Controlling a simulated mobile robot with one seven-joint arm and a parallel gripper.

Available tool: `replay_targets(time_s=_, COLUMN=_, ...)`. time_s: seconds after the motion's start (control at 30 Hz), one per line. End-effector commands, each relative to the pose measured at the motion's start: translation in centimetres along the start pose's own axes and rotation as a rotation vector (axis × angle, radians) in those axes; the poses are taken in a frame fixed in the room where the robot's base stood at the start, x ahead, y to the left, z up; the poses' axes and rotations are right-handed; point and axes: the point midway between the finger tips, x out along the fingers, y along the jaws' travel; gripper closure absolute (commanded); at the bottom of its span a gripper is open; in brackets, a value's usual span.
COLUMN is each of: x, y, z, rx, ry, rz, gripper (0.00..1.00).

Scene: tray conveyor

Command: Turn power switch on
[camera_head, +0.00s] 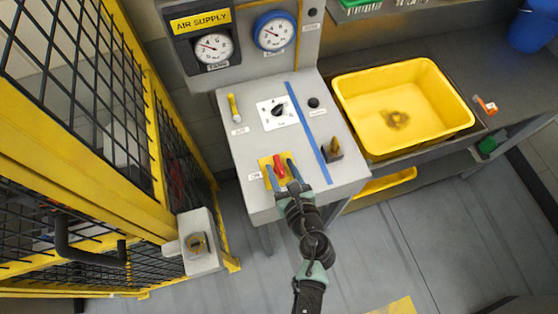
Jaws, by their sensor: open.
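The power switch appears to be the red handle (280,165) on a yellow plate (265,162), near the front edge of the grey control panel (242,150). A small white label (255,176), apparently reading ON, is to its left. My gripper (280,169) is open, with one finger on each side of the red handle. Whether the fingers touch the handle cannot be told. The lower part of the plate is partly hidden by my gripper.
The panel also has a yellow lever (233,107), a black rotary knob (278,110), a black button (314,103) and a brass-coloured part (334,147). Gauges (274,33) stand behind. A yellow bin (455,90) is at right, a yellow-framed cage (155,110) at left.

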Motion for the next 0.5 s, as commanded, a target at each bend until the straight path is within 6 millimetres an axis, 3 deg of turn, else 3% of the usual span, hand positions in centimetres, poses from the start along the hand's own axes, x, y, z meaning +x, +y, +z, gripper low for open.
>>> replay_targets(time_s=0.2, x=1.9, y=0.0, z=0.0, rx=0.0, ry=-0.001, rz=0.0, gripper=0.5)
replay_targets(time_s=0.5, x=2.2, y=0.0, z=0.0, rx=0.001, ry=-0.001, rz=0.0, gripper=0.5)
